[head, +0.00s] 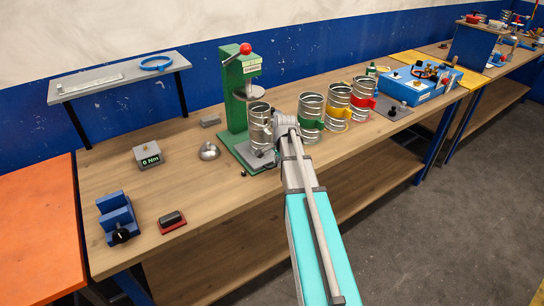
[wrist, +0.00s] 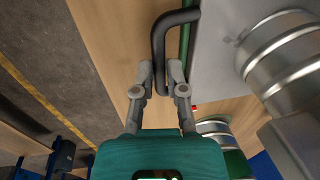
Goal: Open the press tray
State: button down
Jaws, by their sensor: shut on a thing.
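The green press (head: 237,108) with a red ball on top stands at the back middle of the bench. Its grey press tray (wrist: 212,75) shows in the wrist view, with a ribbed metal duct piece (wrist: 285,50) above it. The same duct piece (head: 258,122) stands in the press in the head view. A dark bent handle (wrist: 158,38) sits at the tray's edge. My gripper (wrist: 160,72) is shut on this handle, with one finger on each side of its bar. In the head view my arm hides the handle and fingertips.
Several ribbed duct pieces with green, yellow and red bands, such as the green-banded one (head: 310,115), stand close right of my arm. A torque box (head: 148,154), a metal dome (head: 209,151) and a blue fixture (head: 117,215) are left.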

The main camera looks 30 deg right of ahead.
jog(key=s, duration=0.8)
jog(key=shift+d, duration=0.45)
jog(key=c, duration=0.7)
grip_release()
